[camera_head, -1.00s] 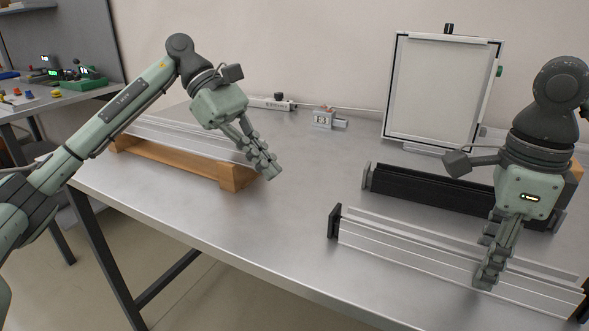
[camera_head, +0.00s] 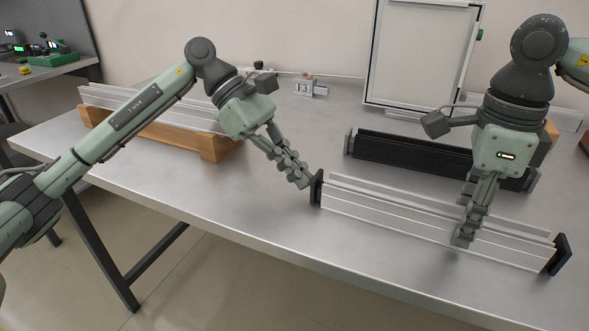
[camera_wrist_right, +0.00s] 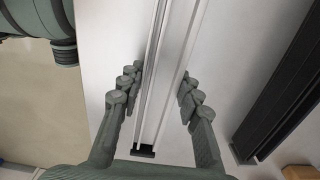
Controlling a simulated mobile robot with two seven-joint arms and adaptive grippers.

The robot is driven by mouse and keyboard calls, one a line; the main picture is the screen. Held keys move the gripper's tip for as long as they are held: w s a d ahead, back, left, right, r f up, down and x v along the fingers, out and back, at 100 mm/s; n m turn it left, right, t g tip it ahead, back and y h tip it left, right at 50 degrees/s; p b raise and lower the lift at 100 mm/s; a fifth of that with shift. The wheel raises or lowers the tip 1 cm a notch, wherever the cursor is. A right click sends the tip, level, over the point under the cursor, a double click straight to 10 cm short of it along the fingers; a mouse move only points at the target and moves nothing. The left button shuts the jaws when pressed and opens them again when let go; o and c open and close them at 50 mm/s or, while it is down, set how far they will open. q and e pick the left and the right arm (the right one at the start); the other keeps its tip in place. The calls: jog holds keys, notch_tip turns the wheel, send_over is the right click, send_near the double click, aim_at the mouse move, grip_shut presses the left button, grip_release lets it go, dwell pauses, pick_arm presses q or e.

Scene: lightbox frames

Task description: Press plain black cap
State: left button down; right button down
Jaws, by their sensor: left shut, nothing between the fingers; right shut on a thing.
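A pale metal rail (camera_head: 400,222) lies across the front right of the table. A black cap (camera_head: 317,188) stands at its left end and another black cap (camera_head: 556,255) at its right end. I cannot tell from detail which is the plain one. My left gripper (camera_head: 306,181) is shut and empty, its fingertips right at the left cap; whether they touch it is unclear. My right gripper (camera_head: 464,238) is shut on the rail, nearer its right end. In the right wrist view the rail (camera_wrist_right: 158,75) runs between the fingers, with a black cap (camera_wrist_right: 143,151) at the bottom.
A black rail-like part (camera_head: 410,158) lies behind the metal rail. A white framed panel (camera_head: 420,55) stands at the back. Another rail on wooden blocks (camera_head: 215,149) is at the left. A small grey device (camera_head: 304,87) sits at the back. The table's front edge is close.

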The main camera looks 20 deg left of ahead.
pick_arm(q)
jog(key=d, duration=0.2)
jog(key=shift+s+d, duration=0.1)
jog(key=shift+d, duration=0.25)
pick_arm(e)
jog(key=shift+a, duration=0.15)
pick_arm(q)
jog(key=shift+d, duration=0.1)
jog(key=a, duration=0.3)
jog(key=a+r, duration=0.1)
jog(key=a, duration=0.1)
jog(key=shift+w+a, duration=0.2)
jog(key=shift+a, duration=0.05)
jog(key=v, duration=0.8)
jog(key=shift+a+r, duration=0.2)
jog(key=shift+a, duration=0.1)
jog(key=shift+s, duration=0.1)
